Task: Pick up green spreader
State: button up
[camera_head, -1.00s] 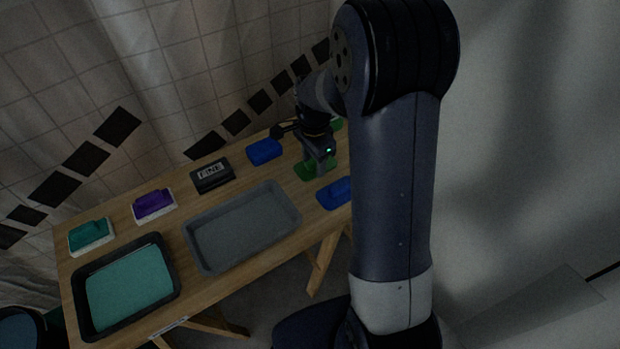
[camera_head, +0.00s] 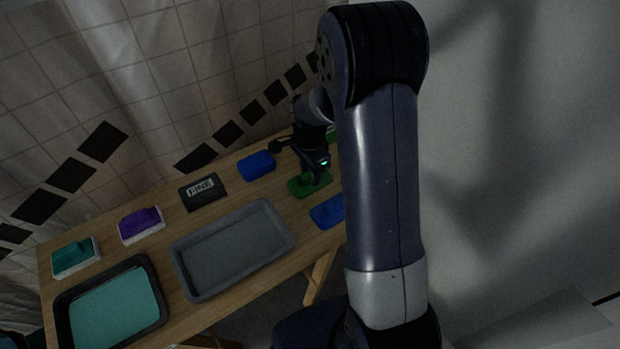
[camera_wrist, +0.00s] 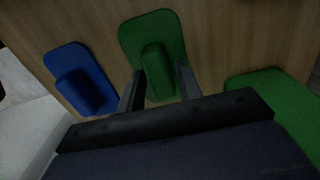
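The green spreader (camera_head: 300,187) lies on the wooden table towards its right end, a flat pad with a raised handle. In the wrist view the green spreader (camera_wrist: 155,30) has its handle (camera_wrist: 156,70) between the two fingers of my gripper (camera_wrist: 158,82). The fingers are apart, one on each side of the handle, with a small gap visible. In the head view my gripper (camera_head: 317,178) is right over the spreader and partly hides it.
A blue spreader (camera_head: 328,211) lies close by; it also shows in the wrist view (camera_wrist: 80,75). Another green piece (camera_wrist: 270,95) is on the other side. A blue piece (camera_head: 257,166), a black "FINE" block (camera_head: 203,203), a grey tray (camera_head: 184,284) and purple (camera_head: 141,222) and teal (camera_head: 75,256) floats share the table.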

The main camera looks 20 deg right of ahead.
grip_shut()
jog(key=shift+r, duration=0.1)
notch_tip(320, 180, up, 10)
jog(key=shift+p, duration=0.45)
jog(key=shift+c, duration=1.9)
grip_release()
jog(key=shift+c, duration=1.3)
